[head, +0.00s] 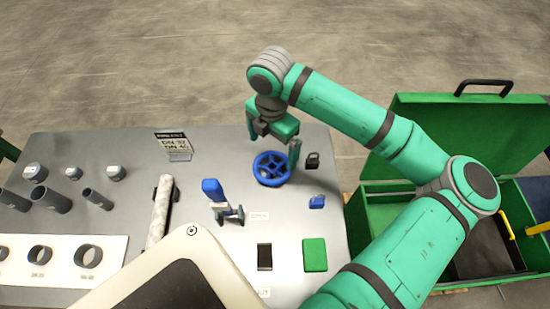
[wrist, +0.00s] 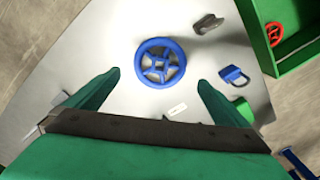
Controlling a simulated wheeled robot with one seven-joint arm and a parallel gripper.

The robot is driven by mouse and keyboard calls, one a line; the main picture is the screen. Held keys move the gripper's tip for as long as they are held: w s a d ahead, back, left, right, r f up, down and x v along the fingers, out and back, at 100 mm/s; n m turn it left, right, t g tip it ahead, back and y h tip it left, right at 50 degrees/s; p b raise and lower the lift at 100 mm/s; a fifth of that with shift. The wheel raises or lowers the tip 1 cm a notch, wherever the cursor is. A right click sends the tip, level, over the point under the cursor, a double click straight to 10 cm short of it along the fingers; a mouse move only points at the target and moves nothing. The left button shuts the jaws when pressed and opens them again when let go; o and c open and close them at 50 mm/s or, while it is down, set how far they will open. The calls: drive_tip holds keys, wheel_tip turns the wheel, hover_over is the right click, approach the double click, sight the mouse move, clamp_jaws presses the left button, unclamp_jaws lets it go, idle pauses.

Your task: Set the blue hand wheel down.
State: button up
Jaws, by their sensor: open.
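The blue hand wheel (head: 271,169) lies flat on the grey table (head: 220,155), towards its far right part. It also shows in the wrist view (wrist: 160,62), a spoked ring lying beyond and between my fingertips, with nothing gripping it. My gripper (head: 273,150) is over the wheel in the head view, its jaws apart. In the wrist view the two green fingers (wrist: 157,80) stand wide apart, with clear gaps to the wheel on both sides. One finger hides a little of the table beside the wheel in the head view.
A green block (head: 315,254) lies nearer. An open green toolbox (head: 376,218) is beyond the table's right edge.

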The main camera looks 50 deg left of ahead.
drive_tip(key=shift+r, duration=1.5)
drive_tip(key=shift+s+a, duration=0.1)
